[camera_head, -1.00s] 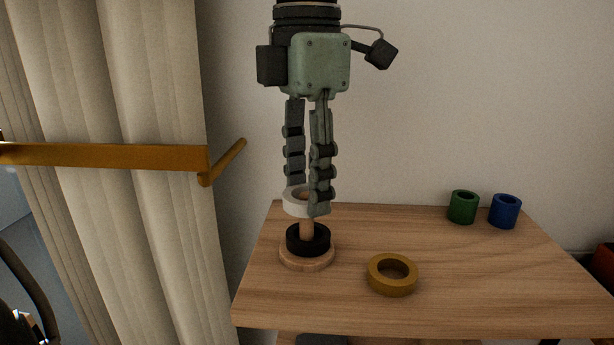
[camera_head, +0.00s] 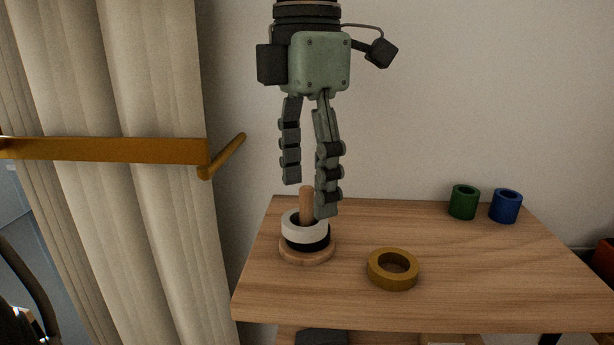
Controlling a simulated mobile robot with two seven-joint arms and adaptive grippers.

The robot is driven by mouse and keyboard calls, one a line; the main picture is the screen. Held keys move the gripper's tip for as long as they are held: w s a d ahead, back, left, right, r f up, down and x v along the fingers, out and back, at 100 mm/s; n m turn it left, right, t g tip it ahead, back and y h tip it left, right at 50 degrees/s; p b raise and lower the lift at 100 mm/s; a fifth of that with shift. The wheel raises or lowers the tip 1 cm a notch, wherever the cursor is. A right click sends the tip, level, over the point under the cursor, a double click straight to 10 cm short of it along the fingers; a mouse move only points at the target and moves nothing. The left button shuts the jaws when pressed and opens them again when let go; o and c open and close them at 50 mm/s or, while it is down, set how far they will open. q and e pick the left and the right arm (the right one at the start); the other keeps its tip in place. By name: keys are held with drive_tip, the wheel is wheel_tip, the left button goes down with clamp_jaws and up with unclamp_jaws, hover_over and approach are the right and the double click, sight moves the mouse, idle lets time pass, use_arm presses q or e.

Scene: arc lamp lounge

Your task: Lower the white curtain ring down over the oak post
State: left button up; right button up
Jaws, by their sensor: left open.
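The white curtain ring (camera_head: 306,233) is around the oak post (camera_head: 306,205), low down, resting on a black ring (camera_head: 309,247). The post stands upright on a round wooden base (camera_head: 307,258) on the table, and its top sticks out above the white ring. My left gripper (camera_head: 308,200) is above the ring with its fingers spread open and nothing between them but the air around the post top. The right fingertip is close to the ring's right rim; I cannot tell whether it touches. My right gripper is not in view.
A mustard-yellow ring (camera_head: 393,269) lies flat on the wooden table (camera_head: 470,285), right of the post. A green ring (camera_head: 464,202) and a blue ring (camera_head: 505,206) stand at the back right. A curtain (camera_head: 110,90) and a brass-coloured bar (camera_head: 110,150) are at the left.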

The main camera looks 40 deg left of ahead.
use_arm(q)
wheel_tip(320, 180, up, 12)
idle(0.6)
